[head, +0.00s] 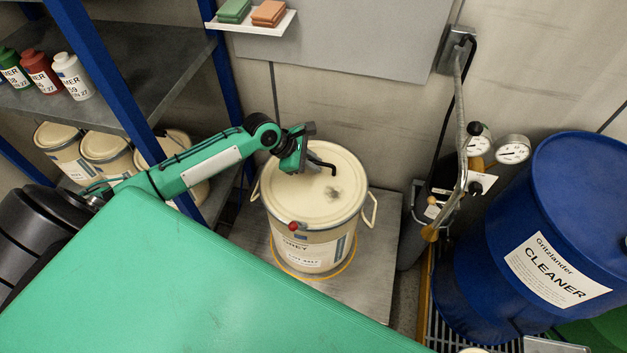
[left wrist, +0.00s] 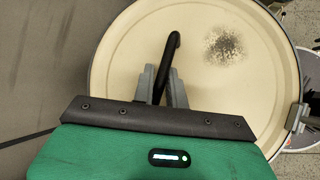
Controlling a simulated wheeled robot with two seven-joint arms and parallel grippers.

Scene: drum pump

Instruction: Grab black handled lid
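A cream round lid (head: 305,197) with a dark smudge sits on a cream drum (head: 312,247) with wire side handles and a label. A black bar handle (head: 326,166) rises from the lid; it also shows in the left wrist view (left wrist: 172,50). My left gripper (head: 305,168) reaches in from the left over the lid. In the left wrist view its two grey fingers (left wrist: 162,84) are close together, one on each side of the black handle, with the handle filling the gap. The handle's lower part is hidden by the fingers. My right gripper is not in view.
The drum stands on a grey plate (head: 375,265). A blue cleaner barrel (head: 570,220) and a hose with gauges (head: 513,149) are at the right. A shelf (head: 150,75) with bottles and cream pails is at the left. A small wall shelf (head: 250,22) hangs above.

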